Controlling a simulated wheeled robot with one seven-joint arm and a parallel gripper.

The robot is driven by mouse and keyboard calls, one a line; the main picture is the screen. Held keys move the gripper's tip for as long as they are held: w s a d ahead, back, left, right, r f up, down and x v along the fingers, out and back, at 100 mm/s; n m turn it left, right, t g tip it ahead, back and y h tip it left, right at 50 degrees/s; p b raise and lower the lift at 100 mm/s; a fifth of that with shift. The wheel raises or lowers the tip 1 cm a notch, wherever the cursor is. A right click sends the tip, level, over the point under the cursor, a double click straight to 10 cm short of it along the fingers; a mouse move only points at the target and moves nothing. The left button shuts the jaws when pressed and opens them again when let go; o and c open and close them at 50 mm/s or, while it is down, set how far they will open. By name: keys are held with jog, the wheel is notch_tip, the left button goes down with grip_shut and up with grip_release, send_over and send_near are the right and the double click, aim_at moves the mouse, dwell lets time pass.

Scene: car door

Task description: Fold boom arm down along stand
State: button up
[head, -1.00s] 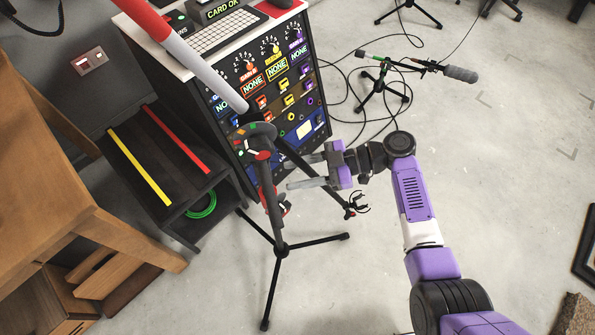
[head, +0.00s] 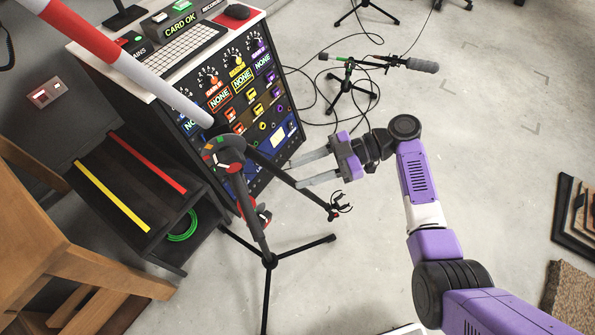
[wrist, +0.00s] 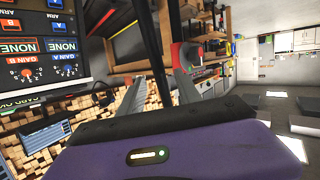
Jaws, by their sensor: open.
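The stand is a dark upright (head: 246,210) on a tripod base (head: 270,261), with a round head (head: 226,148) on top. The thin black boom arm (head: 312,198) slopes down to the right from the head and ends in a small clip (head: 340,203). It stands away from the upright at an angle. My gripper (head: 292,174) is open, its fingers pointing left across the boom's middle in the head view. Contact cannot be told there. In the wrist view a dark pole (wrist: 152,40) rises by the fingers, and a red-faced knob (wrist: 180,56) is beside it.
A red-and-white pole (head: 120,55) crosses the upper left in front of the control console (head: 235,100). A dark step unit (head: 130,195) and wooden furniture (head: 60,260) are at left. A second microphone stand (head: 350,90) with cables is behind. Floor at right is largely clear.

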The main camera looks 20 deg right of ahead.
jog(key=shift+d+f, duration=0.1)
jog(key=shift+d, duration=0.3)
jog(key=c, duration=0.6)
jog(key=shift+m+t, duration=0.5)
jog(key=shift+m, duration=0.2)
jog(key=d+f, duration=0.1)
jog(key=s+d+f, duration=0.1)
jog(key=d, duration=0.1)
jog(key=shift+f+b, duration=0.3)
jog(key=shift+b, duration=0.1)
grip_shut()
jog(key=s+d+f+m+t+h+b, duration=0.1)
jog(key=d+f+m+t+h, duration=0.2)
jog(key=d+f+m+h, duration=1)
jog(key=w+a+f+m+y+b, duration=0.1)
jog(key=a+f+b, duration=0.1)
jog(key=f, duration=0.4)
jog(key=w+a+f+m+y+b, duration=0.1)
jog(key=w+a+f+m, duration=0.1)
jog(key=f, duration=0.3)
jog(key=shift+w+a+f+m+y+b, duration=0.3)
jog(key=shift+a+f+y+b, duration=0.1)
jog(key=shift+a, duration=0.25)
